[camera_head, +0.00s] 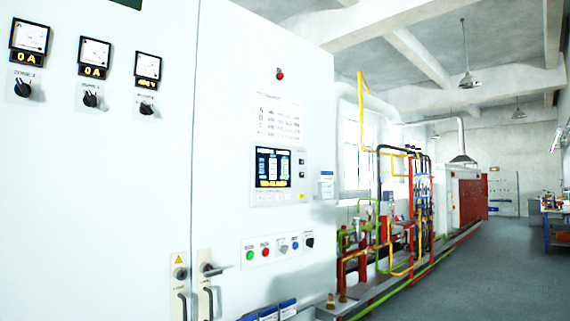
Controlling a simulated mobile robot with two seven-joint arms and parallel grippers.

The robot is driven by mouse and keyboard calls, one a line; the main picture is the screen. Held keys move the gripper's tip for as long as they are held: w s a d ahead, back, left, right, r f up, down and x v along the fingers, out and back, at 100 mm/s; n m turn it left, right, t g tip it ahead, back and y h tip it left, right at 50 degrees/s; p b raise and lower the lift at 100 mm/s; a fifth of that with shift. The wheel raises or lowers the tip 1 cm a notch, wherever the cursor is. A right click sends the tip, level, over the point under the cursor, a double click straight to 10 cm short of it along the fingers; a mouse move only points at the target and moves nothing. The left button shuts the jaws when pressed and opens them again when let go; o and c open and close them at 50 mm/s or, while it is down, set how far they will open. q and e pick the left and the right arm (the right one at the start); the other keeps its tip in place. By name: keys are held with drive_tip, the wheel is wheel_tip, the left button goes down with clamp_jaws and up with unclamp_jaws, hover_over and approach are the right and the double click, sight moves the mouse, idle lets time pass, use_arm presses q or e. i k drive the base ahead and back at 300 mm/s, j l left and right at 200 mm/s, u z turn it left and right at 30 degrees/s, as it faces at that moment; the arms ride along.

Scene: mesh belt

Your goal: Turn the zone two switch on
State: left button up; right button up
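Three black rotary switches sit in a row on the white cabinet front, each on a small label plate: a left switch (22,88), a middle switch (90,98) and a right switch (147,107). The lettering is too small to read surely, so I cannot tell which is zone two. The left knob looks tilted; the exact knob positions are unclear. Above them are a left meter (30,37), a middle meter (95,52) and a right meter (148,66). The left and middle displays read "0 A". Neither gripper is in view.
The cabinet also carries a touchscreen (272,168), a red lamp (280,74), a row of coloured buttons (266,248) and protruding door handles (207,285). Pipework (400,210) stands beyond the cabinet. The grey floor (480,275) at the right is open.

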sight(21, 89)
drive_tip(key=u, duration=1.4)
